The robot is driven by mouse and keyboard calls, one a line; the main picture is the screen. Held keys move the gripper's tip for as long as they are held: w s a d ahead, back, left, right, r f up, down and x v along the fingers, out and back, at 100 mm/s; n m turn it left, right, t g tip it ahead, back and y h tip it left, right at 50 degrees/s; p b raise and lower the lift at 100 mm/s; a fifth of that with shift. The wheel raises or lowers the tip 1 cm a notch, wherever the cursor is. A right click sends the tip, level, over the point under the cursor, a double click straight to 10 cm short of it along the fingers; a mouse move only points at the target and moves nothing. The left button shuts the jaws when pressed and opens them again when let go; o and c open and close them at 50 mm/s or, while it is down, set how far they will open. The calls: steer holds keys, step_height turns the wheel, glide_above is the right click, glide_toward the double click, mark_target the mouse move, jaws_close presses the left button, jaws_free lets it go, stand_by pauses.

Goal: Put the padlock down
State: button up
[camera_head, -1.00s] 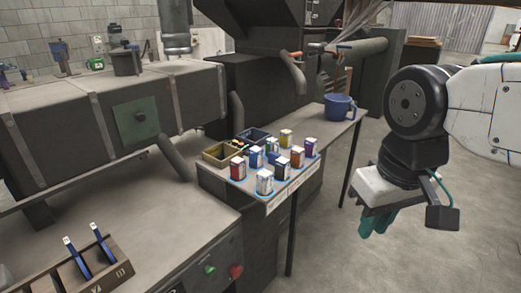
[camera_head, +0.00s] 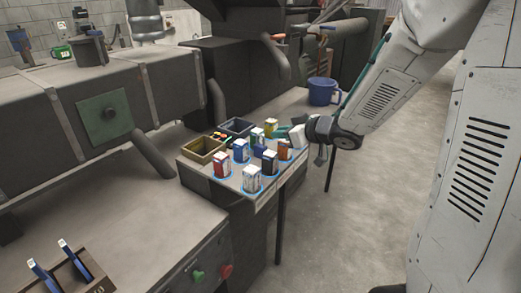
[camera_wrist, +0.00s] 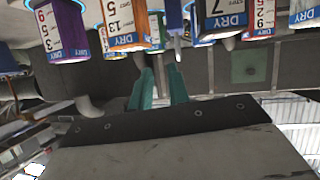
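I cannot make out a padlock in either view. My gripper (camera_head: 284,131) reaches in from the right over the back right part of a small side table (camera_head: 292,102), close to several upright boxes. Its two teal fingers also show in the wrist view (camera_wrist: 162,72), a little apart, with nothing visible between them. The box labels, such as a purple one (camera_wrist: 62,30) and an orange one (camera_wrist: 122,22), appear upside down in the wrist view, past the fingertips. My wrist hides part of the table's right edge.
A red box (camera_head: 222,164), a white box (camera_head: 251,179) and other boxes crowd the table's front. Clear tabletop lies before the mug.

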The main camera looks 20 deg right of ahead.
mark_target(256, 143)
steer(key=shift+s+a+f+n+y, duration=0.15)
steer(key=shift+a+f+n+y, duration=0.3)
steer(key=shift+a+y, duration=0.4)
steer(key=shift+a+f+y, duration=0.15)
steer(key=shift+f+y, duration=0.05)
steer(key=shift+y, duration=0.05)
steer(key=x, duration=0.7)
steer(key=shift+a+r, duration=0.3)
jaws_close()
